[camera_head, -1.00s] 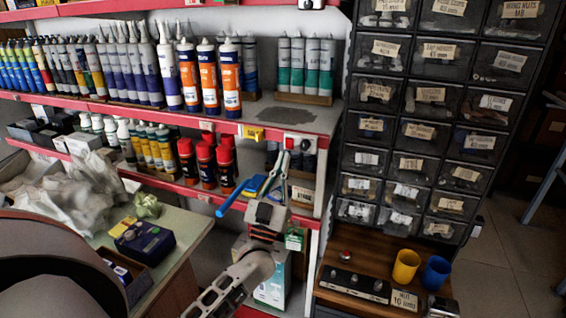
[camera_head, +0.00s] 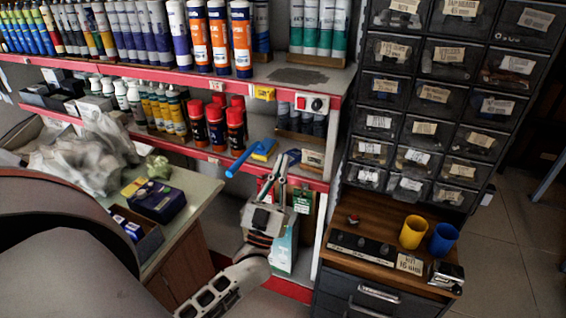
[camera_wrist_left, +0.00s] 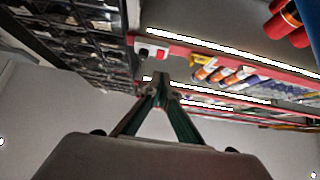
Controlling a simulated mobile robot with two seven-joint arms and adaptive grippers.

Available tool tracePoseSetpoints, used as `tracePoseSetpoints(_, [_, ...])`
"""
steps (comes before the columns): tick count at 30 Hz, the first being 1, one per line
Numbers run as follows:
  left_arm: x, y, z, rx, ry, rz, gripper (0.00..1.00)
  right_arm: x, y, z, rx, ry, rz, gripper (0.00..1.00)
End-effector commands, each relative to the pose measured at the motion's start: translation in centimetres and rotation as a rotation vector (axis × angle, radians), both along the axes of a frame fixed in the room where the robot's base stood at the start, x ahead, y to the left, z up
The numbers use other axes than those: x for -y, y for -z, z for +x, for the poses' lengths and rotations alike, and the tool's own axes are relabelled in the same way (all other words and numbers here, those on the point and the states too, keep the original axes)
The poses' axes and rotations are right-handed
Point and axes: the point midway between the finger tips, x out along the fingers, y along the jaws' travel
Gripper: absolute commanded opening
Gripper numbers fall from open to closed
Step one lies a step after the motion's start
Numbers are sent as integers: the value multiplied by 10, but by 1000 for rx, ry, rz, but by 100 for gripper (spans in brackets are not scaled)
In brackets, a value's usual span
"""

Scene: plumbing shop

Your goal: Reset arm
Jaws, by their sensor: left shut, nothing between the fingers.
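My left gripper (camera_head: 279,165) points up in front of the red-edged shelf in the head view, with its arm coming up from below. Its fingers are shut and hold nothing. In the left wrist view the two fingers (camera_wrist_left: 161,92) meet at their tips in front of the shelf underside and pale ceiling. A blue-handled tool (camera_head: 240,161) lies on the lower shelf just left of the fingertips in the head view. My right gripper is not in view.
A drawer cabinet (camera_head: 443,98) stands at the right. Below it, a wooden top holds a yellow cup (camera_head: 413,232) and a blue cup (camera_head: 444,240). Red-capped cans (camera_head: 216,127) stand on the lower shelf. A counter (camera_head: 196,190) is at the left; open floor lies far right.

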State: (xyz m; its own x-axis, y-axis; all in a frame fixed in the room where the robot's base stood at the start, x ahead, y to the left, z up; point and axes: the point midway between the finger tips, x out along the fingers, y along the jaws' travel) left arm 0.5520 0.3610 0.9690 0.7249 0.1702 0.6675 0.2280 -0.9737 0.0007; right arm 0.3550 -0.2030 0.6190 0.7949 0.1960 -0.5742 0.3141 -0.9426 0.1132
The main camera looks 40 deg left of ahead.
Motion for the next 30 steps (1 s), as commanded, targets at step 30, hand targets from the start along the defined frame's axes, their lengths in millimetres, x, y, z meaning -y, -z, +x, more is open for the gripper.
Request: tracePoseSetpoints(30, [149,277,-116,-1027,382,141,0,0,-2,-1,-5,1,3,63])
